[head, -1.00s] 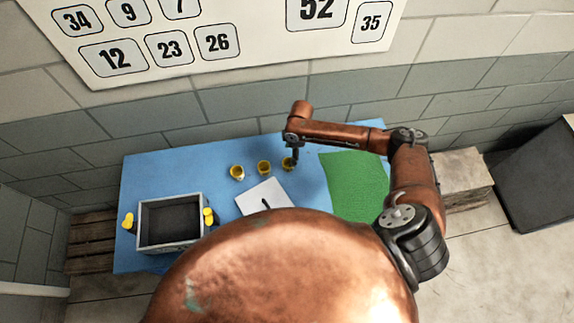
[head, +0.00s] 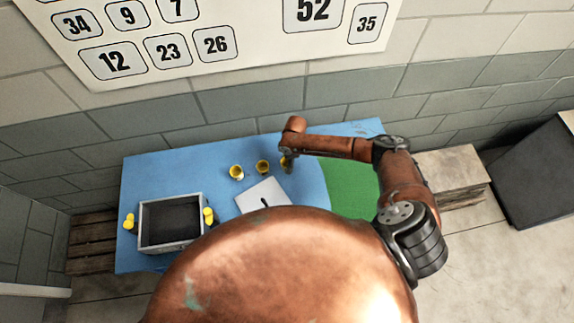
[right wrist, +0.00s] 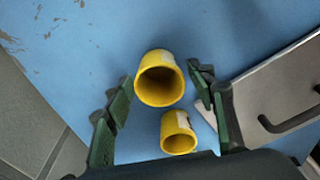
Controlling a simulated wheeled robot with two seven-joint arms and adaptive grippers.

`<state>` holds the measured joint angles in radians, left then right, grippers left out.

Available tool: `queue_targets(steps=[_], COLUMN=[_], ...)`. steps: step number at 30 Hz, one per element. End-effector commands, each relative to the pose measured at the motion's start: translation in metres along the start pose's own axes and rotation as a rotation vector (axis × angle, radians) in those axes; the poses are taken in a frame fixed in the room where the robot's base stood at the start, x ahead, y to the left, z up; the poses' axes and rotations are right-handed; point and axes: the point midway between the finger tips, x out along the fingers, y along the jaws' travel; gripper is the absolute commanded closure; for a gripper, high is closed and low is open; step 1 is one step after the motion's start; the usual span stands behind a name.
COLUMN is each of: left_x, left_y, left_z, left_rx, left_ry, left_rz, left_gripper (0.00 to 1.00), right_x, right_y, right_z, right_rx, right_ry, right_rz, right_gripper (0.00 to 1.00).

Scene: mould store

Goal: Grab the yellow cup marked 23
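A second yellow cup (right wrist: 178,132) lies closer to the palm. Pale label patches show on the cups, but no number is readable. My left gripper is out of view.
A white board with a dark handle (head: 254,193) lies in front of the cups; its edge is beside the right finger in the wrist view. A grey open box (head: 170,198) stands left, with small yellow objects beside it. A green mat (head: 350,190) lies right.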

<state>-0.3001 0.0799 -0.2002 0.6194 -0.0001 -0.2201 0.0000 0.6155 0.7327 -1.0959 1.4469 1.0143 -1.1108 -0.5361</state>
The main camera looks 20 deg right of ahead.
Motion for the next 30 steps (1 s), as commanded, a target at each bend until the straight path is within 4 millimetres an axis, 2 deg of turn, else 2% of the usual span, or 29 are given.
queue_targets(steps=[2,15,25,30], left_x=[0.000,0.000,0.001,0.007], left_y=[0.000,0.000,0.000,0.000], left_z=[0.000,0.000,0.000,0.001], left_rx=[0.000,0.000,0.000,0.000], left_ry=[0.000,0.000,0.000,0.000], left_rz=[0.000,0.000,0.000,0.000], left_gripper=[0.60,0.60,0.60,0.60], right_x=[0.000,0.000,-0.003,-0.018], right_y=[0.000,0.000,0.001,0.002], right_z=[0.000,0.000,-0.001,-0.003], right_rx=[0.000,0.000,0.000,-0.002], right_ry=[0.000,0.000,0.001,0.002], right_rz=[0.000,0.000,0.001,0.003], right_gripper=[0.56,0.86,0.86,0.86])
